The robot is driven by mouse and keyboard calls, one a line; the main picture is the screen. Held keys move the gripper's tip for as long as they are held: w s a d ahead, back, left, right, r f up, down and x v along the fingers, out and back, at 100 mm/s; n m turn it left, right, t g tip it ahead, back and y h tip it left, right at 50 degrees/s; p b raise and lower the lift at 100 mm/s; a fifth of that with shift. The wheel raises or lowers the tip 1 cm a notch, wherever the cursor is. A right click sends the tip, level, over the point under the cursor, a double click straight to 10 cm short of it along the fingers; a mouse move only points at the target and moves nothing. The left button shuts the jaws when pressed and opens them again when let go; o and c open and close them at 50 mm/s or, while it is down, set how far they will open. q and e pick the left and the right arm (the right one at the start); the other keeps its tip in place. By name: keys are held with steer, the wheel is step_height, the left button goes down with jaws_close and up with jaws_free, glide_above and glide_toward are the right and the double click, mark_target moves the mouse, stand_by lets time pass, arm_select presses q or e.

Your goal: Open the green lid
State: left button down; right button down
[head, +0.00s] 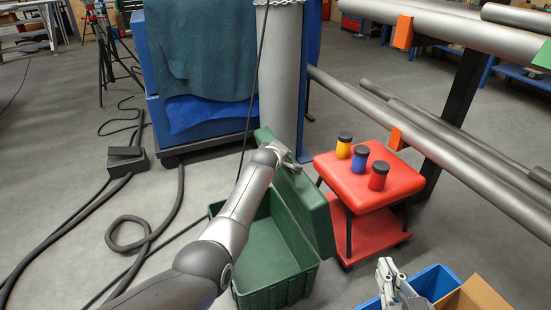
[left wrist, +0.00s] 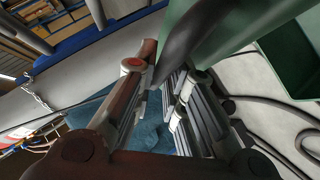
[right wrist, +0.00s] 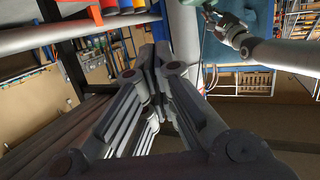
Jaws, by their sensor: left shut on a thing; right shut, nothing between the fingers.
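The green lid (head: 312,208) stands raised and tilted at the right side of the green box (head: 275,285), and the box interior is exposed. My left gripper (head: 284,155) is at the lid's upper far edge. In the left wrist view its fingers (left wrist: 163,80) are shut on a dark handle (left wrist: 185,38) beside a green surface (left wrist: 230,25); the exact contact is partly hidden. My right gripper (head: 388,275) is shut and empty at the lower right; its closed fingers (right wrist: 152,65) also show in the right wrist view.
A red cart (head: 385,195) with yellow, blue and red jars stands just right of the lid. Large grey pipes (head: 450,165) run along the right. A blue bin (head: 435,283) and cardboard box (head: 475,297) are at lower right. Black cables (head: 130,215) lie on the left floor.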

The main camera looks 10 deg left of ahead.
arm_select(q)
steer(key=shift+w+d+r, duration=0.15)
steer(key=shift+w+d, duration=0.1)
steer(key=shift+d, duration=0.1)
arm_select(e)
steer(key=shift+w+a+r+t, duration=0.15)
steer(key=shift+r+t, duration=0.25)
steer(key=shift+r, duration=0.25)
steer(key=shift+w+a+r+t, duration=0.15)
steer(key=shift+r+t, duration=0.25)
steer(key=shift+r, duration=0.2)
arm_select(q)
steer(key=c, duration=1.8)
jaws_free()
steer(key=shift+o, duration=0.2)
steer(key=v, duration=0.7)
steer(key=shift+s, duration=0.25)
